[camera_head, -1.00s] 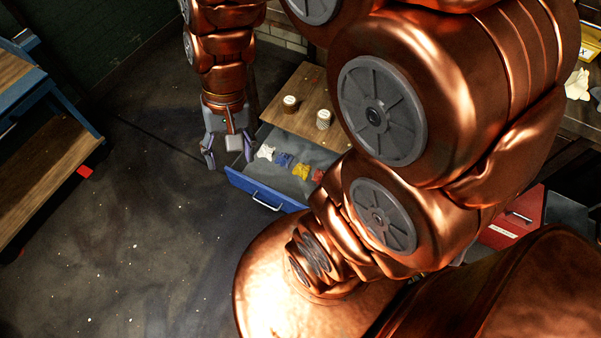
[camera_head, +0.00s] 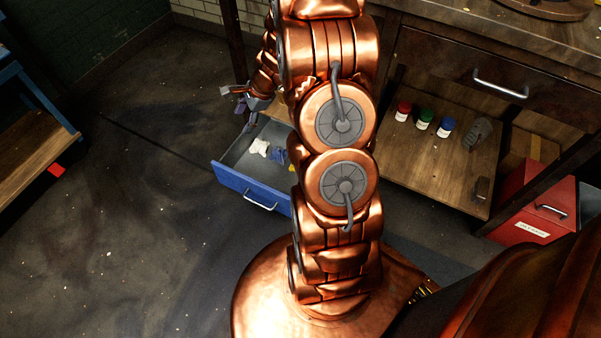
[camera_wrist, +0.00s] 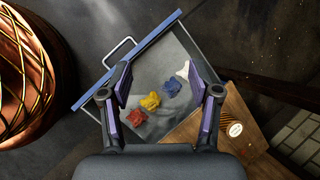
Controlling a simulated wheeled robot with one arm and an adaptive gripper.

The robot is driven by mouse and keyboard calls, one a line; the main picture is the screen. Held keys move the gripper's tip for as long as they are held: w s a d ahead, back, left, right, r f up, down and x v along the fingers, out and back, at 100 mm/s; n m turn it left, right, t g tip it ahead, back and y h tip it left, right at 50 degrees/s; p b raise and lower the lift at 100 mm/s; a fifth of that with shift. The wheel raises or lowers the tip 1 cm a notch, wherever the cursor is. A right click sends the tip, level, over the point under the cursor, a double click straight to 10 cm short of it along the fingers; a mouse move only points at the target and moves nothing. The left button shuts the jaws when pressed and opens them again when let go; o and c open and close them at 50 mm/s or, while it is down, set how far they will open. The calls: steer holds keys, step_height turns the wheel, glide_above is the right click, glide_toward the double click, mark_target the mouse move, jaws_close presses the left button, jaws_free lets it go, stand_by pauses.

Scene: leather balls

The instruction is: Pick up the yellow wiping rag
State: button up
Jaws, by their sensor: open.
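The yellow wiping rag (camera_wrist: 150,101) lies crumpled in an open drawer (camera_wrist: 120,66) with a blue front, between a blue rag (camera_wrist: 171,87) and a red rag (camera_wrist: 137,117). A white rag (camera_wrist: 183,70) lies at the end of the row. In the head view only a sliver of the yellow rag (camera_head: 291,168) shows past my arm; the red one is hidden. My gripper (camera_wrist: 160,78) is open and empty, its fingers framing the row from above in the wrist view. In the head view my gripper (camera_head: 243,100) is beyond the drawer's far left side, above it.
A wooden top with a pale round lid (camera_wrist: 235,129) is beside the drawer. A bench shelf at right holds red, green and blue jars (camera_head: 424,119). A red box (camera_head: 540,207) stands below. A blue wooden-topped unit (camera_head: 35,140) is at left. Floor between is clear.

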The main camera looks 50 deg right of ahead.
steer(key=s+d+f+m+h+b, duration=0.1)
steer(key=s+d+f+m+b, duration=0.1)
steer(key=d+f, duration=0.4)
steer(key=s+d+f+m+h+b, duration=0.1)
steer(key=d+f+m+b, duration=0.4)
steer(key=f, duration=1.1)
steer(key=s+d+f+m+h+b, duration=0.1)
steer(key=s+d+f+m+b, duration=0.2)
steer(key=d+f, duration=0.5)
steer(key=shift+s+d+f+m+b, duration=0.1)
steer(key=shift+d+f+m+b, duration=0.15)
steer(key=shift+f, duration=0.3)
steer(key=shift+w+f+m+b, duration=0.1)
steer(key=shift+f+m+b, duration=0.1)
steer(key=shift+f+m, duration=0.25)
steer(key=shift+s+d+f+m+b, duration=0.1)
steer(key=shift+d+f+m+b, duration=0.1)
steer(key=shift+f, duration=0.45)
steer(key=shift+b+x, duration=0.55)
steer(key=shift+x, duration=0.8)
steer(key=x, duration=0.1)
steer(key=b+x, duration=0.2)
steer(key=x, duration=0.1)
steer(key=shift+s+d+f, duration=0.15)
steer(key=shift+d+f, duration=0.05)
steer(key=shift+d, duration=0.15)
steer(key=shift+w+f+b, duration=0.2)
steer(key=shift+f+b, duration=0.05)
steer(key=shift+b, duration=0.1)
steer(key=shift+c, duration=0.2)
